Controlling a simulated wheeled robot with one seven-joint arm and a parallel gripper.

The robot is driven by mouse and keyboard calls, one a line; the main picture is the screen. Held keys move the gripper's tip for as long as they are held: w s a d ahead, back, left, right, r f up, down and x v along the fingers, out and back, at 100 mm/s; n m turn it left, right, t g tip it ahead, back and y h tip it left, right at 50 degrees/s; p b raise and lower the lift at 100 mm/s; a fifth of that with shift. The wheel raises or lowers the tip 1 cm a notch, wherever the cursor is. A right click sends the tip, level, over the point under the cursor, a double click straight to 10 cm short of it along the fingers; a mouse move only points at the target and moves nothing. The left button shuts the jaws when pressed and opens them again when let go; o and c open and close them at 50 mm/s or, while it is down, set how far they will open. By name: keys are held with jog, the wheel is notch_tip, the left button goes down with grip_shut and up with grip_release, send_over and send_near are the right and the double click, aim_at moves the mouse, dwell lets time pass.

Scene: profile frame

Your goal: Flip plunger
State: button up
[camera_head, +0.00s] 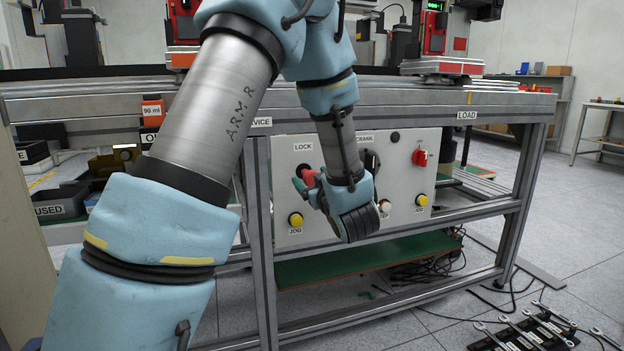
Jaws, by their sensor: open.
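A grey control panel (279,165) is mounted on the front of the bench frame. My gripper (313,188) is at the end of the light-blue arm, in front of the panel's left half and close beside the red part. It is open. The fingertips are small and partly hidden by the wrist, so I cannot tell whether they touch the red part or stand around it.
The bench rail (420,103) runs above. Wrenches (540,328) lie on the floor at lower right.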

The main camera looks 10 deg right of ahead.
jog(key=s+d+p, duration=0.1)
jog(key=s, duration=0.9)
jog(key=shift+s+d, duration=0.2)
jog(key=shift+s, duration=0.15)
jog(key=w+a+f+m+g+h, duration=0.35)
jog(key=w+a+f+g, duration=0.2)
jog(key=f+g, duration=0.2)
jog(key=s+a+m+g+y+p, duration=0.1)
jog(key=s+a+m+g+p, duration=0.1)
jog(key=s+a+g, duration=1.05)
jog(key=a+r+t+p, duration=0.2)
jog(key=r+p, duration=1.4)
jog(key=s+a+r+t+p, duration=0.1)
jog(key=a+r+p, duration=0.1)
jog(key=r+p, duration=1.3)
jog(key=shift+a+r+t+p, duration=0.35)
jog(key=shift+r+t+p, duration=0.05)
jog(key=shift+p, duration=0.3)
